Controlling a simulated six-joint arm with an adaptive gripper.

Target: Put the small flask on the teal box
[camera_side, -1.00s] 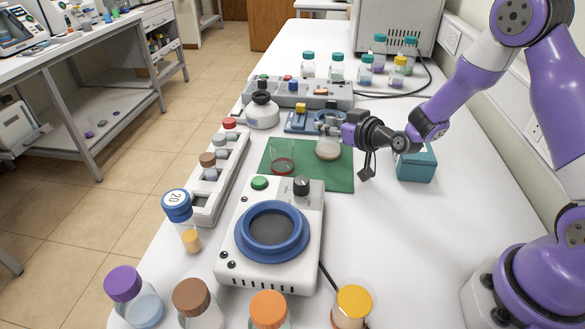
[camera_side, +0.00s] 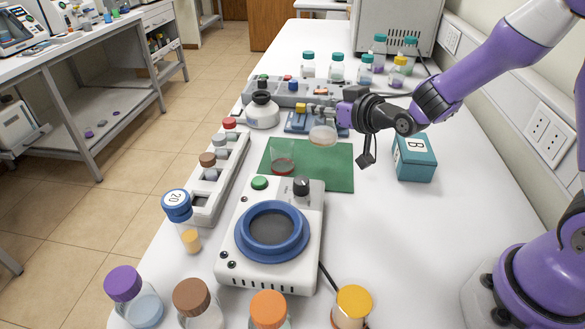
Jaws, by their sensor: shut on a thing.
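The small flask (camera_side: 322,136) is a clear round vessel with yellowish liquid at its bottom. My gripper (camera_side: 328,112) is shut on its upper part and holds it upright, apparently raised above the back edge of the green mat (camera_side: 335,172). The fingers partly hide the flask's neck. The teal box (camera_side: 416,160) stands on the white table to the right of my gripper, with a white label marked B on its top. The top of the box is bare.
A beaker with red liquid (camera_side: 283,157) stands on the mat. Several capped bottles stand at the back. Table to the right of the mat is clear around the box.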

